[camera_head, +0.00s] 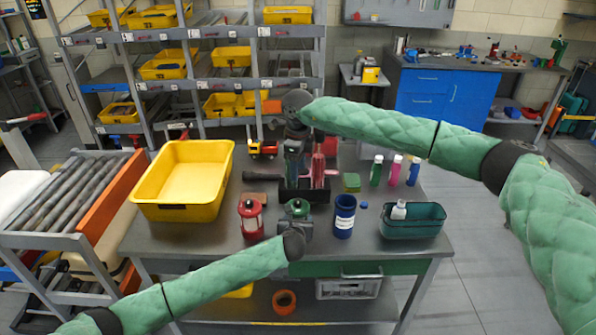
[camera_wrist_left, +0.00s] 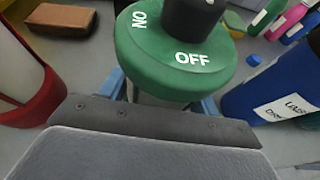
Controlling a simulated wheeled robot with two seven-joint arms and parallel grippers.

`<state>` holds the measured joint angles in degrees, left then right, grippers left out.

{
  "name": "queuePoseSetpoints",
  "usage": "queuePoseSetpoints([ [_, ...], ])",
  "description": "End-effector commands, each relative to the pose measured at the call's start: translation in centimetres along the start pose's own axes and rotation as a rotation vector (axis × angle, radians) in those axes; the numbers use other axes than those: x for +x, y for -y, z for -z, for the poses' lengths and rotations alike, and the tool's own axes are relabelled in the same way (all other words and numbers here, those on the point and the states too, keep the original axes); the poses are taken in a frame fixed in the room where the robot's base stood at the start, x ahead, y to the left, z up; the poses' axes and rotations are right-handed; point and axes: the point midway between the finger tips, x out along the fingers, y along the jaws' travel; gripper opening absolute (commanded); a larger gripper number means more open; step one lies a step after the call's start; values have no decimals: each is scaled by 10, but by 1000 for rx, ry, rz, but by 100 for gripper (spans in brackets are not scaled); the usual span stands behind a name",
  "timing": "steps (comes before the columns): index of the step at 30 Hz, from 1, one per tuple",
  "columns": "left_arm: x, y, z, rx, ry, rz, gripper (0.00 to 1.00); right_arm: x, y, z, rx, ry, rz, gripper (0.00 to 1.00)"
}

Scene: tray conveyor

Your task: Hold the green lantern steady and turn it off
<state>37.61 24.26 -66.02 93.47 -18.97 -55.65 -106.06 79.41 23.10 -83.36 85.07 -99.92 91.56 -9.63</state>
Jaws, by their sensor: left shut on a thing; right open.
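The green lantern (camera_head: 297,208) stands on the grey table near its front edge. In the left wrist view its green top (camera_wrist_left: 160,65) carries white ON and OFF lettering and a black knob (camera_wrist_left: 193,15). My left gripper (camera_head: 297,228) is shut on the lantern from the front; its fingers show mostly from behind, and the grip itself is partly hidden. My right gripper (camera_head: 294,172) is open and points down behind the lantern, above the dark tool holder, apart from the lantern. The knob's exact setting cannot be told.
A red lantern (camera_head: 251,222) stands just left, and a labelled blue container (camera_head: 344,220) just right. Behind is a dark holder (camera_head: 304,196) with upright tools. A yellow bin (camera_head: 180,205) fills the table's left; a green bin (camera_head: 412,228) with a bottle stands right. Several bottles stand behind it.

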Motion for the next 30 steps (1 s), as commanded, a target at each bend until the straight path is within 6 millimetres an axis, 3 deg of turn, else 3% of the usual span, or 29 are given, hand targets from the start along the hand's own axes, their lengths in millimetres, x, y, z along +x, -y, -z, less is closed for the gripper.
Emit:
queuePoseSetpoints([
  [7, 0, 0, 0, 0, 0, 0, 29, 0, 0, 0, 0, 0, 0, 48],
  [8, 0, 0, 0, 0, 0, 0, 65, 0, 0, 0, 0, 0, 0, 48],
  [11, 0, 0, 0, 0, 0, 0, 85, 0, 0, 0, 0, 0, 0, 48],
  [23, -5, 0, 0, 0, 0, 0, 87, 1, 0, 0, 0, 0, 0, 48],
  [30, -41, 0, 0, 0, 1, 2, 87, 1, 0, 0, 0, 0, 0, 48],
])
